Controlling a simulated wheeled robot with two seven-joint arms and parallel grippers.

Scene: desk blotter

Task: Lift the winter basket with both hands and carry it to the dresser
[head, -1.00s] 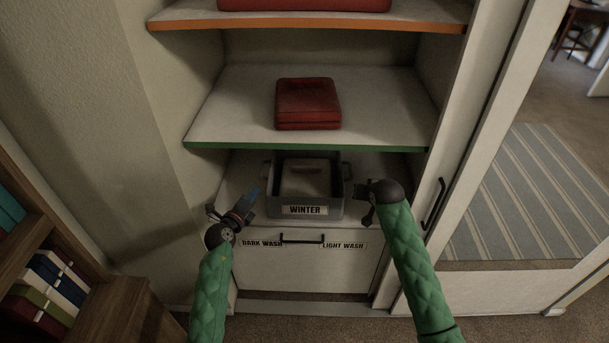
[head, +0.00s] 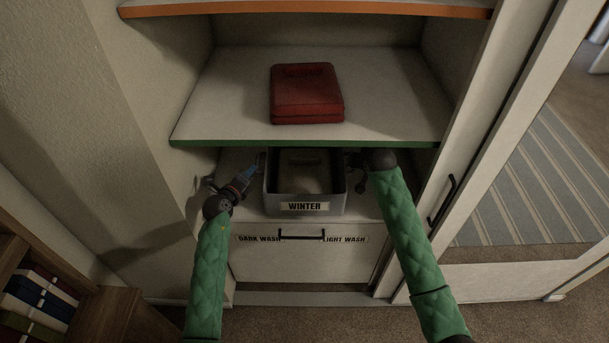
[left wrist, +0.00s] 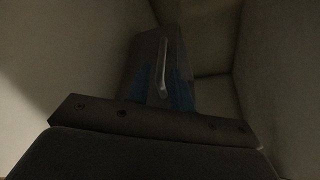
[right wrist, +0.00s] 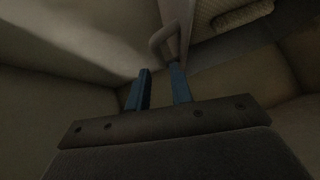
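The winter basket (head: 276,205) is a grey open bin with a white WINTER label, standing on the lower shelf. A folded greyish item (head: 305,178) lies inside. My left gripper (head: 257,170) is at the basket's left side. In the left wrist view its blue fingers (left wrist: 163,92) are apart, with the basket's pale handle (left wrist: 161,66) showing between them; contact is unclear. My right gripper (head: 355,170) is at the right side. In the right wrist view its fingers (right wrist: 160,85) are apart, and the loop handle (right wrist: 160,38) lies just beyond the tips. The dresser is not identifiable.
A green-edged shelf (head: 250,143) hangs close above the basket's rear and holds a red folded item (head: 306,95). Cabinet walls stand close on both sides. Below is a drawer front (head: 300,262) with a dark handle. A bookcase (head: 105,315) stands at lower left.

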